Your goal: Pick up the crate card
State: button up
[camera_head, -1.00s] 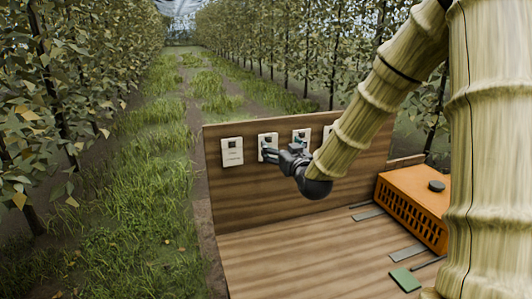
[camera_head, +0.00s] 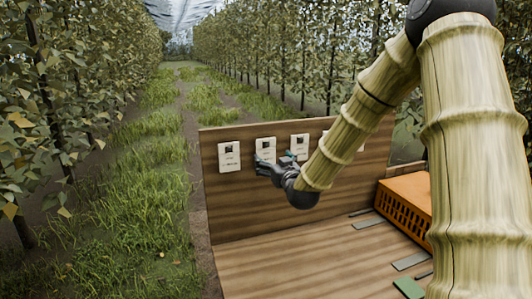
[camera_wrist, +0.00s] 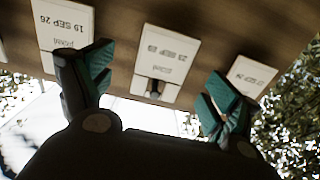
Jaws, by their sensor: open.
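Several white crate cards hang in a row on the upright wooden board. In the head view one card (camera_head: 229,157) is at the left, a second card (camera_head: 265,145) is just above my gripper (camera_head: 265,164), and a third card (camera_head: 299,142) is to its right. In the upside-down wrist view, the middle card (camera_wrist: 170,58), printed with a date that may read 23 SEP 26, lies between the spread teal fingers of my gripper (camera_wrist: 157,77). A dark clip (camera_wrist: 155,88) shows on that card. My gripper is open and empty.
The wooden board (camera_head: 290,210) rises behind a wooden tabletop (camera_head: 310,262). An orange crate (camera_head: 405,203) stands at the right, with grey strips and a green piece (camera_head: 408,287) near it. A grassy row between trees lies at the left.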

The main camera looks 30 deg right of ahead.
aim_at(267, 154)
jog(key=shift+w+d+r+p, duration=0.15)
jog(key=shift+w+p, duration=0.15)
jog(key=shift+w, duration=0.25)
jog(key=shift+p+x, duration=0.95)
jog(key=shift+x, duration=1.3)
jog(key=shift+c, duration=0.3)
jog(key=c, duration=0.9)
